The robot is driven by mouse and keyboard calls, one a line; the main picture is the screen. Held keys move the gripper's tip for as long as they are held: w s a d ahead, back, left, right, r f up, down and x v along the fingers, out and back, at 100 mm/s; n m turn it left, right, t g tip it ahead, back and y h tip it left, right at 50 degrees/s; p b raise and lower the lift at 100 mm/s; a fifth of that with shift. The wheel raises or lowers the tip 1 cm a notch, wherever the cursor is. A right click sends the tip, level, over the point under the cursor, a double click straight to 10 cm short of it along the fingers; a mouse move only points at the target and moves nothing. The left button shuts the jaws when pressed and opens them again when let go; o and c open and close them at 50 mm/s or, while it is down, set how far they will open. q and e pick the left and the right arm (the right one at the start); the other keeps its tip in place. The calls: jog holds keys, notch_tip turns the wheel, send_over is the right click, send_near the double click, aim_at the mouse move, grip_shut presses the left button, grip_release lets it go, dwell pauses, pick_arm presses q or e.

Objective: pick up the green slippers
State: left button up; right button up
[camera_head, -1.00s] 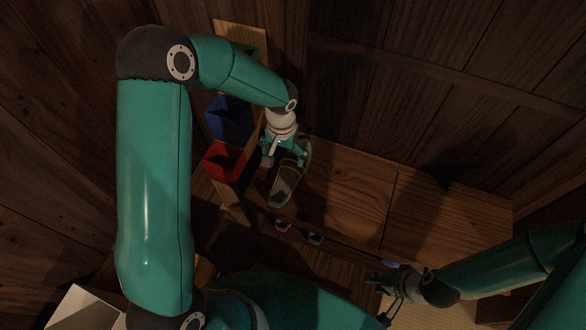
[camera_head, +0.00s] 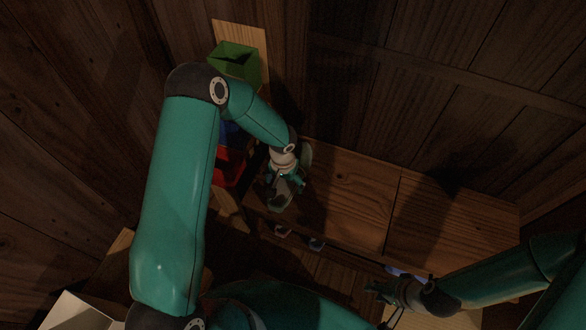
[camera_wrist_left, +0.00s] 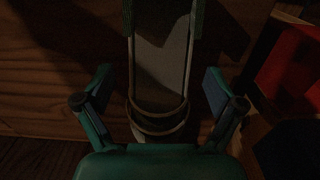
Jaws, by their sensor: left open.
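A green slipper (camera_head: 280,204) with a grey sole lies on the wooden bench top, near its left end. My left gripper (camera_head: 284,188) is over it and hides its middle. In the left wrist view the slipper (camera_wrist_left: 160,75) runs between the two fingers of my left gripper (camera_wrist_left: 160,105), which is open. One finger is on each side, with a gap to the slipper. Its rounded end with curved bands faces the palm; green edges show at the top. I cannot make out a second slipper. My right gripper (camera_head: 378,300) is at the lower right, away from the slipper; its opening is unclear.
The bench top (camera_head: 345,200) is bare to the right. Small items (camera_head: 316,243) show below its front edge. Wooden walls stand behind.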

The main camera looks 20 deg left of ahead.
pick_arm(q)
jog(key=shift+f, duration=0.9)
jog(key=shift+r, duration=0.1)
jog(key=c, duration=1.3)
jog(key=shift+c, duration=0.2)
